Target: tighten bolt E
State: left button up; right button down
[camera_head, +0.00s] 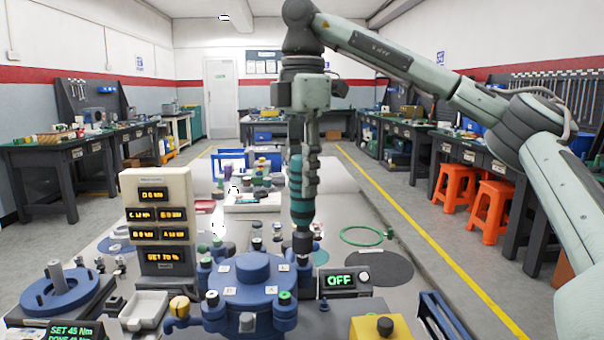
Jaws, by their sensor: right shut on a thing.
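My right gripper (305,160) comes down from above and is shut on an upright teal and black driver tool (301,205). The tool's dark socket end (302,242) is at the back right rim of a blue round flanged housing (252,270). Several bolts stand around that rim, with small white letter tags too small to read surely, so I cannot tell which is bolt E. The socket hides what is under it. I cannot tell whether it touches a bolt. My left gripper is out of view.
A cream display panel (158,188) with amber readouts stands left of the housing. A small box reading OFF (343,281) sits right of it. A white tray (144,309), a blue round fixture (62,292) and a yellow box (385,328) are nearby. Several small parts stand behind.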

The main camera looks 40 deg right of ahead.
jog(key=shift+f+b, duration=0.8)
jog(key=shift+f, duration=0.25)
dwell(0.9)
jog(key=shift+f, duration=0.25)
dwell(1.0)
